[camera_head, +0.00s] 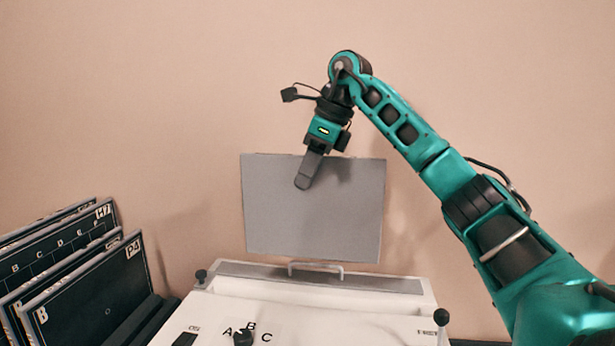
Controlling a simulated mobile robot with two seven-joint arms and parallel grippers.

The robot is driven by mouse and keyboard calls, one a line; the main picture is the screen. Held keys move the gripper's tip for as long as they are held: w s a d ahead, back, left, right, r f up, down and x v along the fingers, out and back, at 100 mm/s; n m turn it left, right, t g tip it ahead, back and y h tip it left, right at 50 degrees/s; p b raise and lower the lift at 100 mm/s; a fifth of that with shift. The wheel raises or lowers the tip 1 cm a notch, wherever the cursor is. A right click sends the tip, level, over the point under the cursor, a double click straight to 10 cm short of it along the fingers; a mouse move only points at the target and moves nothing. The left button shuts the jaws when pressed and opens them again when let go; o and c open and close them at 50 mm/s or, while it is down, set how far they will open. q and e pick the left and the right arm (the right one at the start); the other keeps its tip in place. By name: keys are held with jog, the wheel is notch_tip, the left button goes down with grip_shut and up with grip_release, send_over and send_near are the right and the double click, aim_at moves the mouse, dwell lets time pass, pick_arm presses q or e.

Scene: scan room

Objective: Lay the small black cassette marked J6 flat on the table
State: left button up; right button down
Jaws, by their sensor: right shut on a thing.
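My right gripper (308,172) reaches down from the upper middle and is shut on the top edge of a flat, grey-faced cassette (315,220). One finger shows in front of the grey face; the other is hidden behind it. The cassette hangs upright, its broad plain side towards me, near the wall and above the back of a white machine. No J6 mark shows on this side, so I cannot confirm which cassette it is. My left gripper is not in view.
The white machine (300,310) with a metal handle and letters A, B, C fills the bottom middle. Several upright black cassettes (90,295), some marked P4 and H7, stand at the lower left. The wall behind is bare. No clear tabletop shows.

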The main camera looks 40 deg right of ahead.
jog(key=shift+r, duration=3.8)
jog(key=shift+a, duration=0.1)
